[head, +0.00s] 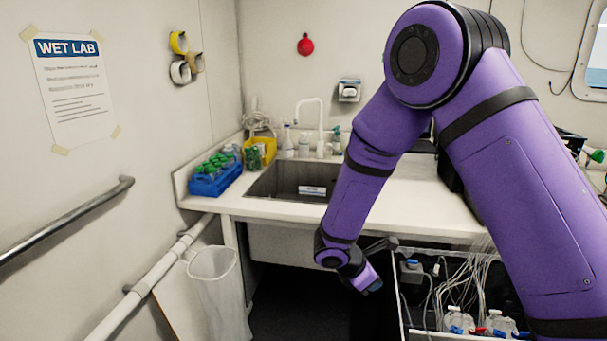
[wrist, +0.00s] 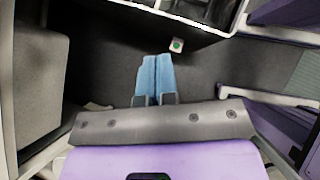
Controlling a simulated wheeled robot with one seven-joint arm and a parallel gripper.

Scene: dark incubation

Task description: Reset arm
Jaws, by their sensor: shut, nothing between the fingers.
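My purple arm reaches across the right half of the head view. It bends down in front of the counter's front edge. My gripper (head: 370,283) hangs at the arm's lower end, below counter height, pointing down and to the right. In the wrist view its two blue fingers (wrist: 155,76) lie side by side, shut, with nothing between them. Dark floor shows beyond the fingertips in that view.
A white counter (head: 420,205) holds a sink (head: 290,182) and a blue rack (head: 214,180) of green-capped bottles. A clear waste bin (head: 215,290) stands below left. An open compartment with tubing and bottles (head: 480,322) is right of my gripper. A small box with a green dot (wrist: 177,45) lies beyond the fingers.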

